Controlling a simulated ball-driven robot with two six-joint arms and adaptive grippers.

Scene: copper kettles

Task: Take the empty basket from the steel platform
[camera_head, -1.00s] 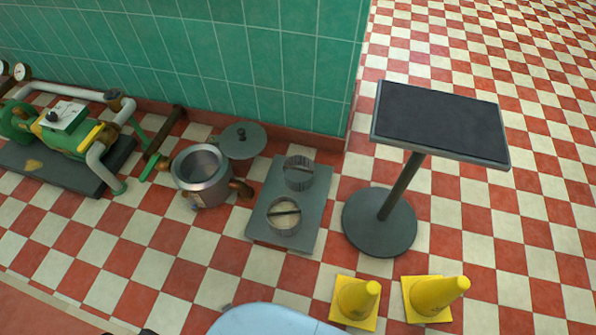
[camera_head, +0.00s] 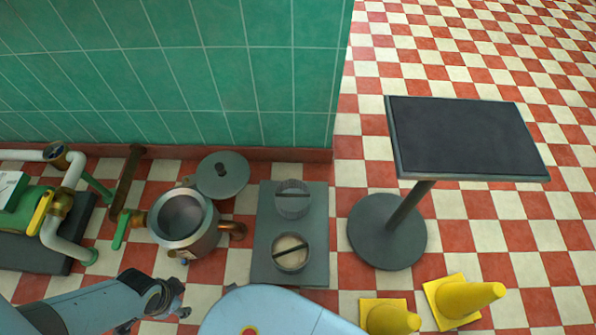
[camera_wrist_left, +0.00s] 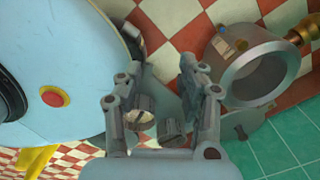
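The grey steel platform (camera_head: 262,222) lies on the floor, with two round metal baskets on it. The far basket (camera_head: 292,207) looks empty, with a dark bar across its top. The near basket (camera_head: 291,265) has pale contents under its bar. My left gripper (camera_head: 178,300) is left of the platform and apart from it, near the kettle. In the left wrist view my left gripper (camera_wrist_left: 160,76) is open with nothing between its fingertips. Beyond its fingers show the pale-filled basket (camera_wrist_left: 140,119) and the empty basket (camera_wrist_left: 171,132), partly hidden. My right gripper is not in view.
An open kettle (camera_head: 168,232) stands left of the platform, its lid (camera_head: 222,178) behind it. A dark-topped pedestal table (camera_head: 465,138) stands right. Yellow cones (camera_head: 465,298) are at front right. Pipework (camera_head: 60,215) is at left, a green tiled wall (camera_head: 200,70) behind.

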